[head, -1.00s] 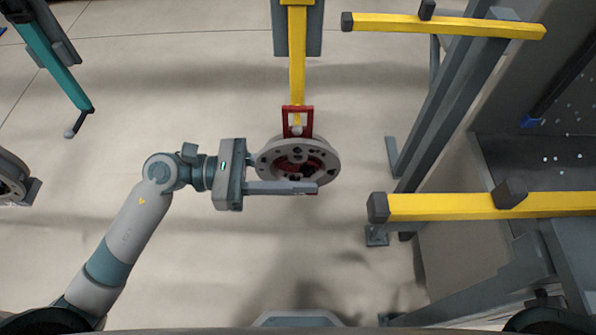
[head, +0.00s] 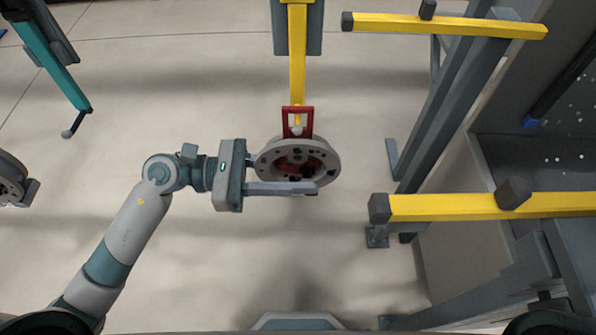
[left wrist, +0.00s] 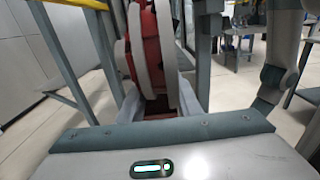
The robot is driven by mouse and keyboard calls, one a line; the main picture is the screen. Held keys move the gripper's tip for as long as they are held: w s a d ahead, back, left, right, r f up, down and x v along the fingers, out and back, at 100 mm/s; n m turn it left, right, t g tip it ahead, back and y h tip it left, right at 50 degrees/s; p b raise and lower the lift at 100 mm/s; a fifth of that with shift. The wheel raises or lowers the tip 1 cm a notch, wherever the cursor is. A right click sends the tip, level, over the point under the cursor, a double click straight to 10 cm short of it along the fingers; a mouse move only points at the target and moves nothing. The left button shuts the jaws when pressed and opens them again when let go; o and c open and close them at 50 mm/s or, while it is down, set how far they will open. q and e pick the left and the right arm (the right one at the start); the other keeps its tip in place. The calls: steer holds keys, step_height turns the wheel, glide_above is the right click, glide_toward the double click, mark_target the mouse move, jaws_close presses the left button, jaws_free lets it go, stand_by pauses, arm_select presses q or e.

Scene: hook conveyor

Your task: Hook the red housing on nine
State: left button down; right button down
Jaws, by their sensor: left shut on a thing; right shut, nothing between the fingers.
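The red housing (head: 308,164) has a grey round flange with holes and a red loop (head: 309,124) on top. My left gripper (head: 282,177) is shut on it from the left, one finger showing across its near side. A yellow hook arm (head: 297,70) comes down from the top, and its pale round tip (head: 297,130) shows within the loop's opening. I cannot tell whether the loop bears on the hook. In the left wrist view the housing (left wrist: 148,45) stands edge-on between the fingers. No number nine is readable. My right gripper is out of view.
Yellow bars with dark end caps (head: 440,24) (head: 490,206) stand on grey frames at right. A teal hook arm (head: 52,62) hangs at upper left. Another round grey part (head: 12,180) shows at the left edge. Floor between is clear.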

arm_select(q)
steer(key=shift+r, duration=0.15)
arm_select(e)
steer(key=shift+s, duration=0.25)
arm_select(q)
steer(key=c, duration=1.2)
jaws_free()
steer(key=shift+f, duration=0.2)
steer(key=shift+a, duration=0.15)
arm_select(e)
steer(key=shift+f, duration=0.1)
